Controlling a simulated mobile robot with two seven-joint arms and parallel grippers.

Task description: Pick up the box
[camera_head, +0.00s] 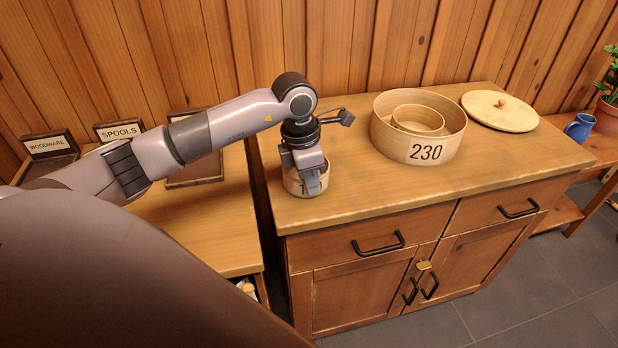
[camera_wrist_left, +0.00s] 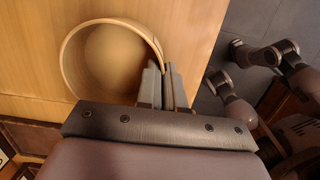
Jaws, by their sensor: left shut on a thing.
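A small round, open wooden box (camera_head: 292,187) with a partly hidden dark number is at the front left corner of the cabinet top. In the left wrist view the box (camera_wrist_left: 70,72) is empty inside. My left gripper (camera_head: 312,184) points down over its near right side. Its fingers (camera_wrist_left: 161,84) are shut on the box's wall, one inside and one outside. The box looks upright; I cannot tell whether it touches the cabinet top. My right gripper is not in view.
On the cabinet top (camera_head: 355,195), a large round box (camera_head: 390,139) marked 230 holds a smaller round box (camera_head: 418,119). A round wooden lid (camera_head: 500,108) lies to the right. A blue mug (camera_head: 579,128) and potted plant (camera_head: 608,100) stand farther right. The middle front is clear.

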